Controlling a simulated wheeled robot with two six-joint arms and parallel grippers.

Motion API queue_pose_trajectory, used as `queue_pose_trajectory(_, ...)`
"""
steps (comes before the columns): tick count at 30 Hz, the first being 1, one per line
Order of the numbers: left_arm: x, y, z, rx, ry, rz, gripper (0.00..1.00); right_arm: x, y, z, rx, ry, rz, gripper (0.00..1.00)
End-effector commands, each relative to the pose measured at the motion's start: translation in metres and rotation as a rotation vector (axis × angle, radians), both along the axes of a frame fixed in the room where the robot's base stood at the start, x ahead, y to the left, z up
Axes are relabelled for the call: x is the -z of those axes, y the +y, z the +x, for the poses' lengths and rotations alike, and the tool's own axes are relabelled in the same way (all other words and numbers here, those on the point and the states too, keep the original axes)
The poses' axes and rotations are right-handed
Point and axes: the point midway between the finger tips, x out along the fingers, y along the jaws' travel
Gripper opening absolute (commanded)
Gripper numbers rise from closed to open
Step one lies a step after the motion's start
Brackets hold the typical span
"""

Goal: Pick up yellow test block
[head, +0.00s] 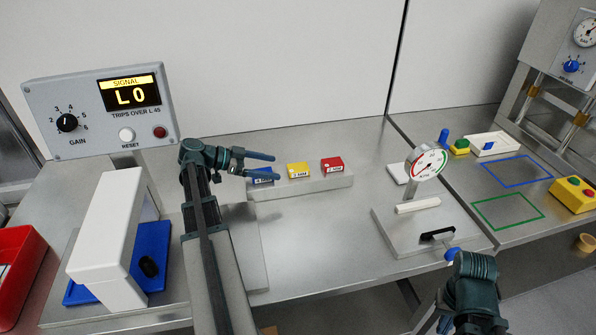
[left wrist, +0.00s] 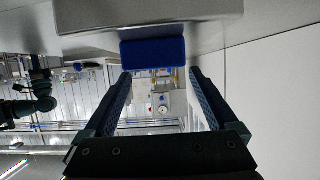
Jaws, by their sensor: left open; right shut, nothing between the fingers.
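The yellow block (head: 298,170) sits in the middle of a low grey rack (head: 305,184), between a blue block (head: 262,179) on its left and a red block (head: 332,165) on its right. My left gripper (head: 273,166) is open and empty, over the rack's left end, nearest the blue block and left of the yellow one. In the left wrist view the blue block (left wrist: 153,52) shows just past the open fingertips (left wrist: 159,76); I cannot make out the yellow block there. My right gripper (head: 452,254) is shut and empty at the lower right, near a black handle.
A dial gauge stand (head: 428,165) on a grey base (head: 400,240) stands right of the rack. A signal box (head: 100,112) and a white-and-blue device (head: 110,235) are at left. Bench between rack and gauge is clear. Green (head: 507,211) and blue outlines mark the right bench.

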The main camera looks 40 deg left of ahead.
Motion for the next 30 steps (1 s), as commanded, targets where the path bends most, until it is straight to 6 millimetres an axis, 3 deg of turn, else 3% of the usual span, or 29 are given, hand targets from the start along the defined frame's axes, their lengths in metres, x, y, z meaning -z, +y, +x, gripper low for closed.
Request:
queue_pose_trajectory(12, 0.019, -0.030, 0.035, 0.003, 0.000, 0.000, 0.93, 0.019, 0.000, 0.000, 0.000, 0.000, 0.000, 0.00)
queue_pose_trajectory(19, 0.018, -0.030, 0.037, 0.000, 0.000, 0.000, 0.93, 0.018, 0.000, 0.000, 0.000, 0.000, 0.000, 0.00)
queue_pose_trajectory(30, 0.018, -0.030, 0.036, 0.000, -0.001, 0.001, 0.26, 0.018, 0.000, 0.000, 0.000, 0.000, 0.000, 0.00)
